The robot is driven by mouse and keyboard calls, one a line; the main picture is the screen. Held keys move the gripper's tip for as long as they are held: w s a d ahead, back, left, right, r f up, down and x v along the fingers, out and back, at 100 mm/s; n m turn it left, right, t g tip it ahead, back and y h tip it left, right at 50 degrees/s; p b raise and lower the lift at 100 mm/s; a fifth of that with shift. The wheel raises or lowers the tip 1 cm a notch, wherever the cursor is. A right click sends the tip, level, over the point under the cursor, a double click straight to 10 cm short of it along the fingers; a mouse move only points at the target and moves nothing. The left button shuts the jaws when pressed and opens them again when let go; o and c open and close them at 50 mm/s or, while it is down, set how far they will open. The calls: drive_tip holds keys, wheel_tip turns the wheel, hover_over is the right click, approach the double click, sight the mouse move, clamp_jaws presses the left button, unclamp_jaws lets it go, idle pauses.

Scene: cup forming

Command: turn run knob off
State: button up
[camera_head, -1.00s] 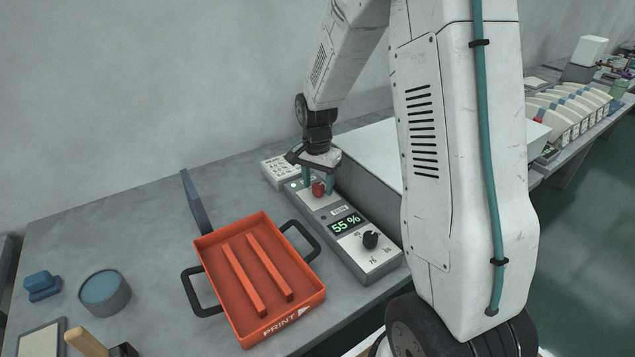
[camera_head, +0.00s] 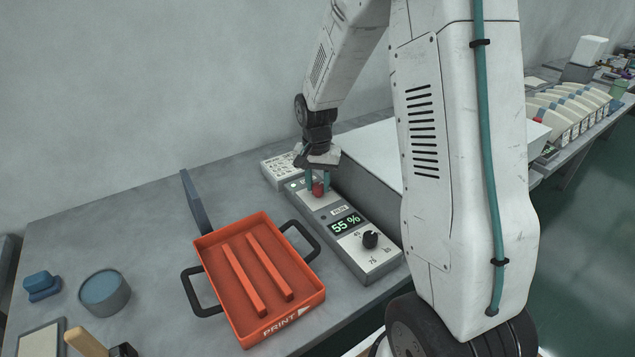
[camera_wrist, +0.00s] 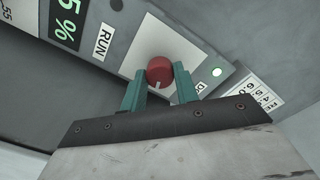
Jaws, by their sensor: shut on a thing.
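The run knob (camera_head: 318,188) is a small red knob on a pale plate at the far end of the grey control panel (camera_head: 376,270). In the wrist view the red knob (camera_wrist: 159,71) shows a white pointer mark aimed toward the lower edge of the picture. The word RUN is printed on the panel to its left. My gripper (camera_head: 318,182) reaches down over the knob, and its two teal fingers (camera_wrist: 160,87) are shut on it from both sides.
The panel's display (camera_head: 346,223) reads 55 %, with a black dial (camera_head: 370,240) in front of it. An orange PRINT tray (camera_head: 233,318) with two bars stands left of the panel. A pale box (camera_head: 375,150) stands close behind the panel.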

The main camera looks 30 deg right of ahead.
sight(318, 186)
drive_tip(key=n, duration=1.4)
drive_tip(key=shift+n, duration=0.3)
idle(0.4)
drive_tip(key=o, duration=1)
drive_tip(key=shift+r, duration=0.1)
wheel_tip(318, 186, up, 8)
drive_tip(key=shift+s+f, duration=0.1)
drive_tip(key=shift+f, duration=0.1)
